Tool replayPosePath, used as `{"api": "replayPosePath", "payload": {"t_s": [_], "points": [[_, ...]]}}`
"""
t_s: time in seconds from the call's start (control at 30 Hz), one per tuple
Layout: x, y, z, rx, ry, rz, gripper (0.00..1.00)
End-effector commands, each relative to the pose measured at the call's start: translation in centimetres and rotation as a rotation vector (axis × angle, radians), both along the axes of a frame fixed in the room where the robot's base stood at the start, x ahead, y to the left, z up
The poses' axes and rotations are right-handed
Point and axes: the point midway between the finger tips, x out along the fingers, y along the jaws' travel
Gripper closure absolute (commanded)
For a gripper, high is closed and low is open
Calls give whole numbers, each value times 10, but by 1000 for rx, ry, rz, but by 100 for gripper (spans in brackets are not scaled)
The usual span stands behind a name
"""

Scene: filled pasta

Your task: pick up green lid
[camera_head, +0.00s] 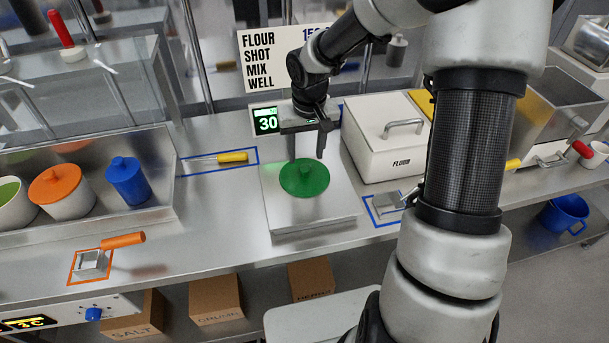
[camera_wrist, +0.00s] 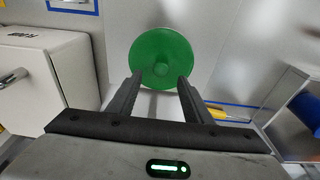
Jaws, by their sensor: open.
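The green lid (camera_head: 304,179) is a round disc with a small knob on top. It lies on the flat metal plate of the scale (camera_head: 316,213) in the head view. In the wrist view the green lid (camera_wrist: 162,58) is ahead of the fingertips, its knob roughly centred between them. My gripper (camera_head: 306,157) is open and empty, pointing down just above the lid. In the wrist view both fingers of my gripper (camera_wrist: 160,82) are apart with nothing between them. Whether a fingertip touches the lid cannot be told.
A white flour box (camera_head: 385,150) stands close to the right of the scale. A metal tray (camera_head: 160,213) with an orange-lidded pot (camera_head: 62,192) and a blue-lidded pot (camera_head: 128,182) is at left. A yellow-handled tool (camera_head: 233,157) lies behind.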

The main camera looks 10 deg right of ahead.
Motion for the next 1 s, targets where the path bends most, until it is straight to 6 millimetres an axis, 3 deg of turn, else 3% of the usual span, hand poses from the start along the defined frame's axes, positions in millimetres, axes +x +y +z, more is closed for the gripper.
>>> {"api": "replayPosePath", "payload": {"t_s": [0.3,0.6,0.87,1.0], "points": [[5,2,-44,1,2,1,54],[6,1,-49,0,-1,-1,54],[6,1,-49,0,0,-1,97],[6,1,-49,0,0,-1,100]]}}
